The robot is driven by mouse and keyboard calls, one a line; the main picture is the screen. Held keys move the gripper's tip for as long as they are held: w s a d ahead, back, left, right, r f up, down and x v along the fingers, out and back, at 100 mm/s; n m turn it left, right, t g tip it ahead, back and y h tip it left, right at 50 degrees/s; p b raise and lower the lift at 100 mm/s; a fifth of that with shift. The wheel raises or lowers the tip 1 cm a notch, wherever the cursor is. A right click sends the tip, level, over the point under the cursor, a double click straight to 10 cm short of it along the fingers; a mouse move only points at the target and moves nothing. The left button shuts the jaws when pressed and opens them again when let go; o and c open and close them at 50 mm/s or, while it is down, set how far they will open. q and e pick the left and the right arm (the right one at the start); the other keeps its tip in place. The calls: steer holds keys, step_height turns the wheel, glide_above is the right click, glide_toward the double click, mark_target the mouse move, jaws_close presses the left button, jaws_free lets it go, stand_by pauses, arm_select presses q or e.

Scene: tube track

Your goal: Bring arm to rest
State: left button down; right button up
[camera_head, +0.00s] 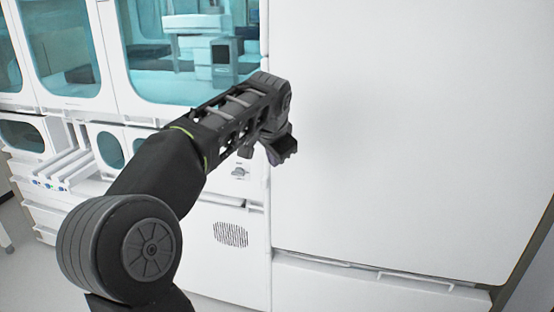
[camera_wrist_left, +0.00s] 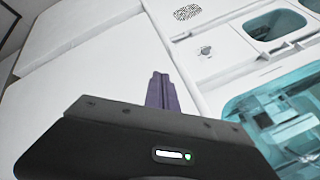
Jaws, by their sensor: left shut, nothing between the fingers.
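My left arm comes in from the lower left of the head view and reaches up towards the middle. Its gripper (camera_head: 281,150) hangs at the arm's end, in front of the white cabinet. In the left wrist view the gripper's fingers (camera_wrist_left: 158,90) stand close together with nothing between them. My right gripper shows in neither view.
A large plain white panel (camera_head: 400,130) fills the right of the head view. White lab cabinets with teal windows (camera_head: 60,50) stand at the left. A rack-like row of trays (camera_head: 60,170) juts out at the far left. A round-cornered vent (camera_head: 231,234) is low on the cabinet.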

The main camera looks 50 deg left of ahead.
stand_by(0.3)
arm_select(q)
steer(key=t+h, duration=0.2)
steer(key=t, duration=0.2)
glide_toward(326, 178)
step_height(326, 178, down, 3)
steer(key=w+d, duration=0.2)
steer(key=w+d+f+n+g+h, duration=0.1)
steer(key=d+f+h, duration=0.1)
steer(key=d+f, duration=0.75)
steer(key=d+f+h, duration=0.2)
steer(key=d+f, duration=0.5)
steer(key=f, duration=0.5)
steer(key=s+d+f+n+g, duration=0.1)
steer(key=s+d+f, duration=0.5)
steer(key=f, duration=0.4)
steer(key=s+d+f+g+h, duration=0.1)
steer(key=s+d+f+g, duration=0.1)
steer(key=s+d+f, duration=0.3)
steer(key=s+d+f+g+h, duration=0.1)
steer(key=s+d+f, duration=0.4)
steer(key=s, duration=0.7)
steer(key=s+d+f+g, duration=0.3)
steer(key=s+d+f, duration=0.2)
steer(key=s, duration=0.4)
steer(key=shift+f+n+g+h, duration=0.3)
steer(key=shift+f+h, duration=0.1)
steer(key=shift+f, duration=0.15)
